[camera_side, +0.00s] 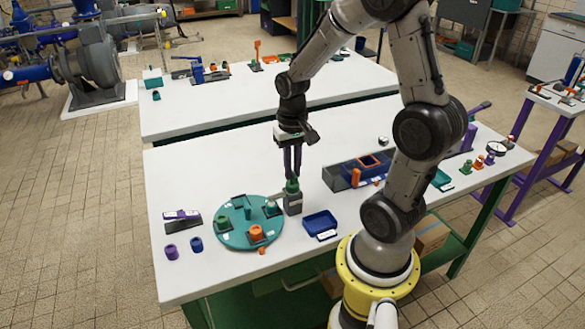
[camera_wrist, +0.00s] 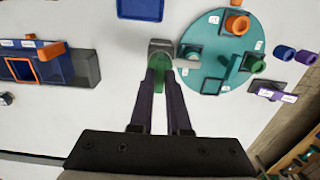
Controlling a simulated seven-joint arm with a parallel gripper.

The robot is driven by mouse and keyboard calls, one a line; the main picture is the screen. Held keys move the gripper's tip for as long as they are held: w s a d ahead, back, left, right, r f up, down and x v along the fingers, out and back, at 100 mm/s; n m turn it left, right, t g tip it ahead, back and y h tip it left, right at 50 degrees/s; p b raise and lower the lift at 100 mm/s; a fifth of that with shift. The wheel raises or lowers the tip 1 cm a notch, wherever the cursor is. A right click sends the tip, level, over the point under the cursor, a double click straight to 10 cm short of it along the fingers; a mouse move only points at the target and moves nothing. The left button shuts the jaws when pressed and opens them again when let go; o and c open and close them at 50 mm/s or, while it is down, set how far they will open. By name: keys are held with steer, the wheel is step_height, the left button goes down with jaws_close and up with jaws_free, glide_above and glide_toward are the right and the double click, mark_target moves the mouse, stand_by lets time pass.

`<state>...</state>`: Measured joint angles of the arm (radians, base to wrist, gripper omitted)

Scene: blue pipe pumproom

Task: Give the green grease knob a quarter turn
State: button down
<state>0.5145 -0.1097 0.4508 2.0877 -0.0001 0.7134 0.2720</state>
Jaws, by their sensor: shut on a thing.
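The green grease knob (camera_side: 292,186) sits on top of a small grey block (camera_side: 293,204) on the white table, just right of the round teal plate. My gripper (camera_side: 292,174) points straight down over it, its dark fingers shut on the knob. In the wrist view the green knob (camera_wrist: 159,68) shows between the two purple-tinted fingertips (camera_wrist: 160,78), with the grey block (camera_wrist: 160,47) beyond it. A pale stub sticks out from the block's side there. The fingers hide part of the knob, and its turn angle cannot be told.
The teal plate (camera_side: 235,238) with green and orange fittings lies close left. A blue tray (camera_side: 320,223) is close right. A blue and orange divided box (camera_side: 345,174) stands farther right. Purple and blue cups (camera_side: 196,244) stand at the left. White table behind the block is clear.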

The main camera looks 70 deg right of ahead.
mark_target(293, 173)
steer(key=c, duration=0.9)
jaws_free()
step_height(293, 173, up, 14)
steer(key=s+a+r+n+t, duration=0.2)
steer(key=a+r+n, duration=0.15)
steer(key=a, duration=0.45)
steer(key=shift+s+a+f+n+t, duration=0.5)
steer(key=shift+s+a+n+t, duration=0.1)
steer(key=shift+s+a+n, duration=0.35)
steer(key=shift+s+a+f+n+t, duration=0.6)
steer(key=shift+s+a+n, duration=0.3)
steer(key=shift+s+a, duration=0.15)
steer(key=shift+s+a+f+n+t, duration=0.45)
steer(key=shift+s+a+n+t, duration=0.15)
steer(key=shift+s+a+n, duration=0.4)
